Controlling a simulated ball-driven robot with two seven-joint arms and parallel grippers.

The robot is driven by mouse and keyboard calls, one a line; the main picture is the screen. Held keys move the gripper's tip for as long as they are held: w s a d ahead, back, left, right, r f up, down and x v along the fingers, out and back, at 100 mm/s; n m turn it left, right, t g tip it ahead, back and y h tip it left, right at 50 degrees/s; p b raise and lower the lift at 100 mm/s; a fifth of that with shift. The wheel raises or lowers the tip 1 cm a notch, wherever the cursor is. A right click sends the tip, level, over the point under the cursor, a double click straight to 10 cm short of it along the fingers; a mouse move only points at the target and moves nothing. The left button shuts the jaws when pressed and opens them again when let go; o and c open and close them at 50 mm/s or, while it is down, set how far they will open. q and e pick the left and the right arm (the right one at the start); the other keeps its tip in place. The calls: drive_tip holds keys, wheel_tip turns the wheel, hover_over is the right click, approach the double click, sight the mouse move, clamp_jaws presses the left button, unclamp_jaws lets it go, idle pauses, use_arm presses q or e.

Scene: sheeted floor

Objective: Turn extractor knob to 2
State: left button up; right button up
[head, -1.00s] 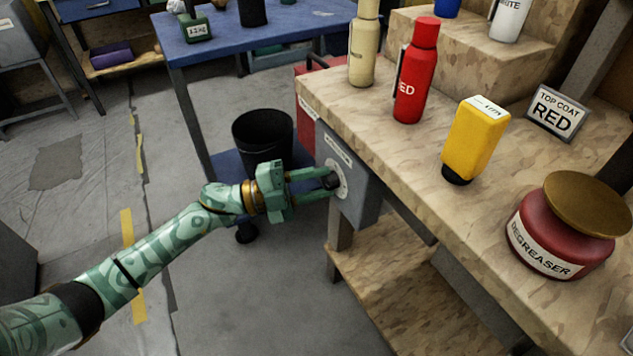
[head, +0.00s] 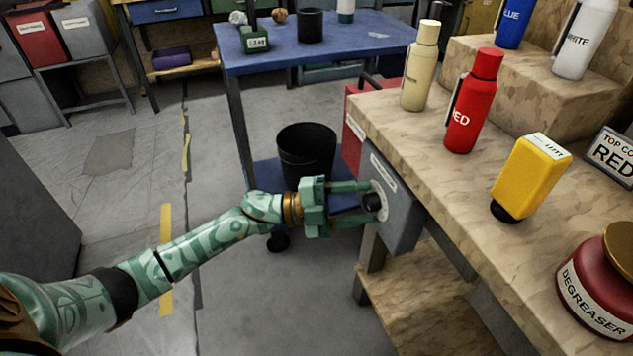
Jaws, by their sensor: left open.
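The extractor control is a grey box (head: 402,222) fixed under the left edge of the wooden workbench. Its black knob (head: 372,202) sits on a pale round dial (head: 381,198) on the box's left face. The dial's numbers are too small to read. My left gripper (head: 366,201) reaches in from the left, with its two green fingers spread above and below the knob. Whether the fingers touch the knob I cannot tell. My right gripper is not in view.
On the workbench (head: 440,165) stand a cream bottle (head: 420,70), a red bottle (head: 472,105), a yellow bottle (head: 532,175) and a degreaser jar (head: 592,290). A black bin (head: 306,150) and a blue table (head: 310,42) are behind my gripper.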

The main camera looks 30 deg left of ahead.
use_arm(q)
drive_tip(key=shift+s+a, duration=0.15)
drive_tip(key=shift+a, duration=0.2)
drive_tip(key=p+v, duration=0.2)
drive_tip(key=v, duration=1.3)
drive_tip(key=shift+s+a, duration=0.2)
drive_tip(key=shift+a, duration=0.05)
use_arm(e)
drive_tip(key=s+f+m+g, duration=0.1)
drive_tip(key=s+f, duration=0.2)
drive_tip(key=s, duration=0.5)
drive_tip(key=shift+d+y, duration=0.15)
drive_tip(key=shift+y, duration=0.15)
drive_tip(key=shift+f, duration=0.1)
